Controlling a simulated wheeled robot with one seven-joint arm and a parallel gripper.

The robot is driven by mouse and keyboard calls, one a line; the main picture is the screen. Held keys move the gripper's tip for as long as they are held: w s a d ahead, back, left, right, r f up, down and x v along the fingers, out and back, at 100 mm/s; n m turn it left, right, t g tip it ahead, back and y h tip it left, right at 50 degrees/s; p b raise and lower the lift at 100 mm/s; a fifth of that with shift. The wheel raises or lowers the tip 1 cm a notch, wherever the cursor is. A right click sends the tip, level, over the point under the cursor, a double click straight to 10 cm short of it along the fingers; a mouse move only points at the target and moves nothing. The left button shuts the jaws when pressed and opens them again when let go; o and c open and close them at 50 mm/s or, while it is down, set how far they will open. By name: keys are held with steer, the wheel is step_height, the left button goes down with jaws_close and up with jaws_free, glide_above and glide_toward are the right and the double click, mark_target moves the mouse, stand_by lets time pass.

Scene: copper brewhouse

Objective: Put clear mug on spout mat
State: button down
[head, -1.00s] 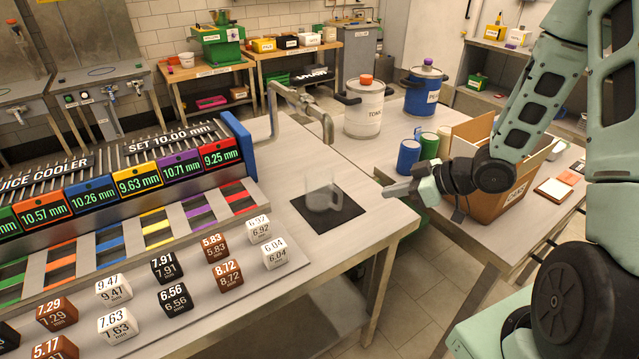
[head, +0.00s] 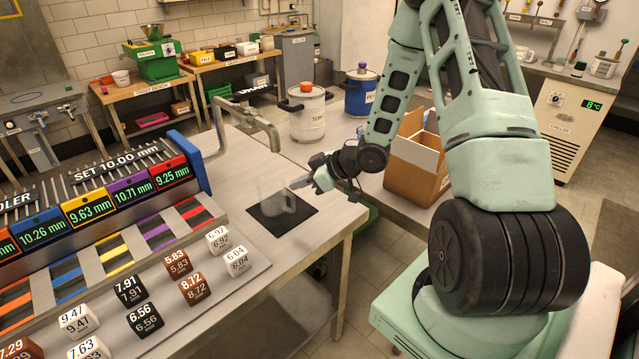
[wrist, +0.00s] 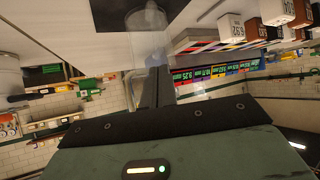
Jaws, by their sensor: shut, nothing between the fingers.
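The clear mug (head: 272,196) stands upright on the black spout mat (head: 284,226), on the pale bench near its right end. It is see-through and faint, with its handle on the right. My gripper (head: 296,184) is shut and empty, with its fingertips close to the mug's right side; I cannot tell whether they touch. In the wrist view the mug (wrist: 148,28) shows just beyond the tips of the closed fingers (wrist: 154,72), with part of the dark mat (wrist: 112,14) behind it.
A bent metal spout (head: 262,121) stands behind the mat. A cardboard box (head: 410,175) and a white drum (head: 306,112) are on the bench beyond my arm.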

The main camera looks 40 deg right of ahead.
steer(key=shift+w+a, duration=0.5)
steer(key=shift+w, duration=0.2)
steer(key=shift+w+a+f, duration=0.1)
steer(key=shift+w, duration=0.1)
steer(key=shift+f, duration=0.65)
steer(key=shift+s+f, duration=0.1)
steer(key=shift+s, duration=0.05)
steer(key=shift+s+f, duration=0.1)
steer(key=shift+s+d, duration=0.8)
steer(key=shift+s, duration=0.2)
